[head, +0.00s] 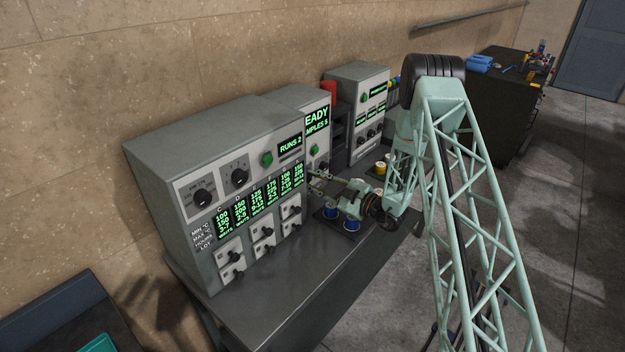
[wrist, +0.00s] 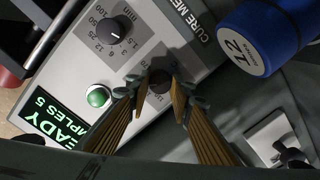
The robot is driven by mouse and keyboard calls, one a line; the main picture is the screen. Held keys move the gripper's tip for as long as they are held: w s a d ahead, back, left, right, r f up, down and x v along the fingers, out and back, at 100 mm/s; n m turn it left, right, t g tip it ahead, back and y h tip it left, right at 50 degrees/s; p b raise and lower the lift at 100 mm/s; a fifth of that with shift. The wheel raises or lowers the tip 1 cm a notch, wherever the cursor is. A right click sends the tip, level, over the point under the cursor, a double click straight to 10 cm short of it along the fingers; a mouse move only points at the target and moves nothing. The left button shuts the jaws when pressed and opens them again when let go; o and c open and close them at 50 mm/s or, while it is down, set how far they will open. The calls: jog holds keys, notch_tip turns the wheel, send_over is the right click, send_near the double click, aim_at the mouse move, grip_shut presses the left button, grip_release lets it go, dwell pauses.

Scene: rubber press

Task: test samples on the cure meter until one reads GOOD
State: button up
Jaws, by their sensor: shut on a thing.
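The cure meter (wrist: 200,25) fills much of the wrist view, its panel pale grey. It carries a scaled dial (wrist: 113,31), a green button (wrist: 98,96) and a lit display (wrist: 52,122) reading "...EADY" and "...PLES 5". My gripper (wrist: 159,88) is at this panel, its fingertips on either side of a small dark knob (wrist: 159,78), shut on it. In the head view my gripper (head: 318,184) is beside the cabinet front. A blue cylinder (wrist: 262,40) marked 12 is near the wrist camera. Blue cylinders (head: 353,223) also stand on a dark holder in the head view.
A wide grey cabinet (head: 190,130) with several knobs and lit columns stands at left, its display (head: 290,146) reading "RUNS 2". Another instrument (head: 358,78) stands behind. The bench top (head: 262,300) is clear at front. A dark bench (head: 480,110) stands farther right.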

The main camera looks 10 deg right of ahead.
jog(key=shift+m, duration=0.6)
jog(key=o, duration=0.8)
jog(key=shift+o, duration=0.2)
jog(key=shift+s+d, duration=0.1)
jog(key=v, duration=1.1)
jog(key=shift+s+d, duration=0.25)
